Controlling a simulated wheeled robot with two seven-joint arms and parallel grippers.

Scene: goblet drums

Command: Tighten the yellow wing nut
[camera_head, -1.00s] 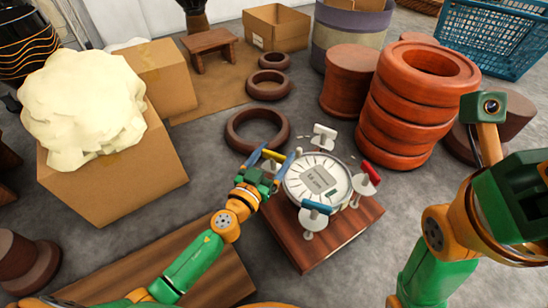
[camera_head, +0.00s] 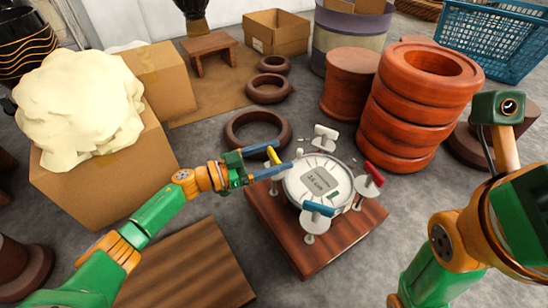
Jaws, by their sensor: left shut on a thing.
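The yellow wing nut (camera_head: 274,155) stands at the left edge of a round white drum head (camera_head: 320,168) with a small grey readout, on a brown wooden block (camera_head: 298,250). My left gripper (camera_head: 273,163) reaches in from the left with one blue-grey finger on each side of the yellow wing nut, shut on it. The fingers hide part of it and its post. A blue wing nut (camera_head: 318,209), a red one (camera_head: 373,174) and a white one (camera_head: 326,132) stand around the rim. My right arm shows at the right, but its gripper is out of view.
Several stacked red-brown rings (camera_head: 415,115) stand behind the block at the right. Dark rings (camera_head: 258,133) lie on the floor behind it. A cardboard box (camera_head: 105,185) carrying a cream lump (camera_head: 80,105) stands left. A flat wooden board (camera_head: 190,270) lies under my left arm.

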